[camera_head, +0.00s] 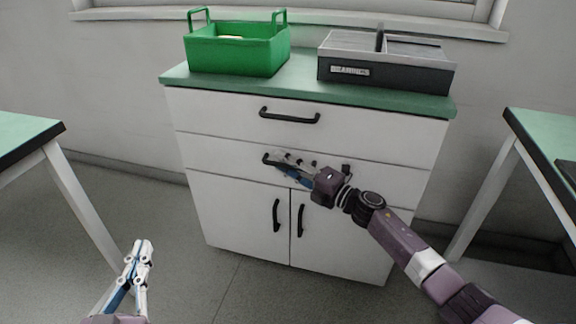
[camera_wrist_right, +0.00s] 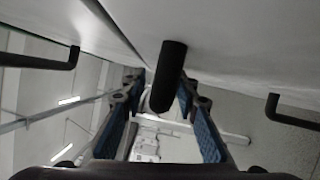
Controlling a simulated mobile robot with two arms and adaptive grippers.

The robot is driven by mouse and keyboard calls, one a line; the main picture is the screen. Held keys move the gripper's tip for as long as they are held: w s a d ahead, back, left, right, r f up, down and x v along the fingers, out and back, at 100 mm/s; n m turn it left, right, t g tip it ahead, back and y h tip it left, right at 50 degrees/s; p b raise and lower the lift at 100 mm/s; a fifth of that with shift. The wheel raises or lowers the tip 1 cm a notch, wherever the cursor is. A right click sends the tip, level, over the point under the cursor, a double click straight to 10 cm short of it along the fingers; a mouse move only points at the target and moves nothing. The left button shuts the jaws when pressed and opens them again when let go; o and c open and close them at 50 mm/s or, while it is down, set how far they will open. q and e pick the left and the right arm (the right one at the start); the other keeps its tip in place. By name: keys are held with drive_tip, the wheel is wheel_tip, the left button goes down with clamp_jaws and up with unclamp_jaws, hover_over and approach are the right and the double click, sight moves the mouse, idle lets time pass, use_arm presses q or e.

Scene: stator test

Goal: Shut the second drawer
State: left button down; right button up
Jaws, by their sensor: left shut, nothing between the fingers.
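The white cabinet (camera_head: 240,215) has two drawers above two doors. The second drawer (camera_head: 215,150) lies under the top drawer (camera_head: 215,112), and its front looks flush or nearly so with the cabinet; a small gap is hard to judge. Its black handle (camera_head: 268,159) is partly hidden by my right gripper (camera_head: 284,163). In the right wrist view, the handle bar (camera_wrist_right: 168,75) lies between the spread fingers of my right gripper (camera_wrist_right: 160,92), closer to the right finger; contact is unclear. My left gripper (camera_head: 143,246) is shut and empty, low at the left, away from the cabinet.
A green basket (camera_head: 240,50) and a grey bin labelled BEARINGS (camera_head: 385,72) stand on the cabinet's green top. Green-topped tables stand at the left (camera_head: 25,135) and right (camera_head: 545,135). The floor (camera_head: 190,260) in front of the cabinet is clear.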

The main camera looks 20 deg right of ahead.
drive_tip(key=r+v, duration=0.1)
drive_tip(key=v, duration=1.1)
drive_tip(key=shift+f, duration=0.5)
